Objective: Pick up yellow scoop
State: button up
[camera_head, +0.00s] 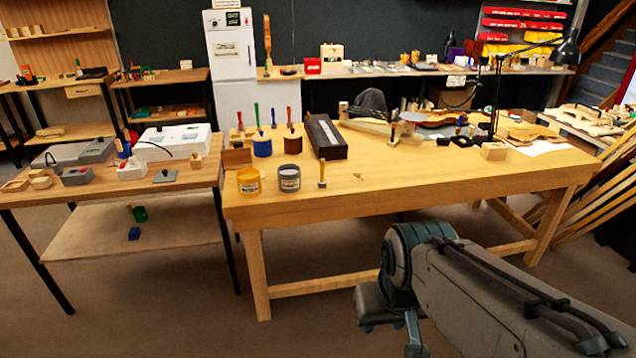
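I cannot make out a clear yellow scoop. A small tool with a yellow-tan handle (322,172) stands upright near the front edge of the wooden workbench (400,185); it is too small to tell if it is a scoop. A yellow jar (249,182) stands to its left, with a grey jar (289,178) between them. My arm reaches in from the lower right, in front of the bench and low. My gripper (392,335) is at the bottom edge, partly cut off, well apart from the bench-top things. Its fingers do not show clearly.
Blue (262,145) and brown (293,142) containers and a long black case (325,136) stand behind the jars. A desk lamp (497,95) and violin parts fill the right back. The bench's front middle is mostly clear. A lower table (110,190) stands left.

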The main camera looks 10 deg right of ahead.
aim_at(321, 183)
jog(key=z, duration=0.55)
jog(key=i, duration=0.6)
jog(key=z, duration=0.75)
jog(key=i, duration=1.05)
jog(key=u, duration=0.75)
jog(key=i, duration=1)
jog(key=u, duration=0.85)
